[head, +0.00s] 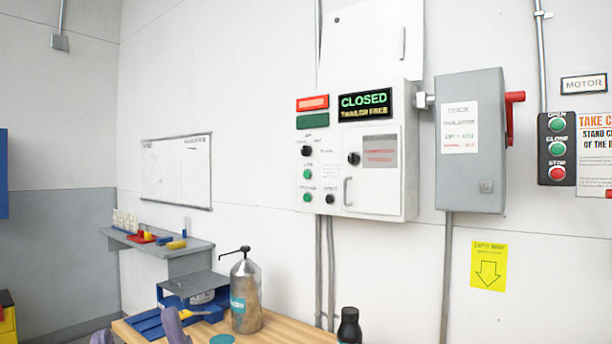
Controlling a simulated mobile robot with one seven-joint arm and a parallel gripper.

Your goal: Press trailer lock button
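A white control box (411,185) hangs on the wall at the middle of the head view. Its display (365,105) reads "CLOSED" in green, with a smaller yellow line that seems to say "TRAILER FREE". Two green buttons sit low on the left of its face, an upper one (306,174) and a lower one (307,197). Black knobs are beside and above them. The button labels are too small to read surely, so I cannot tell which is the trailer lock button.
A grey switch box (468,170) with a red handle (514,102) is to the right, then a motor station (557,148) with green and red buttons. Below are a wooden bench (285,331), a metal pump bottle (246,300) and a black bottle (349,327). A shelf (160,246) is left.

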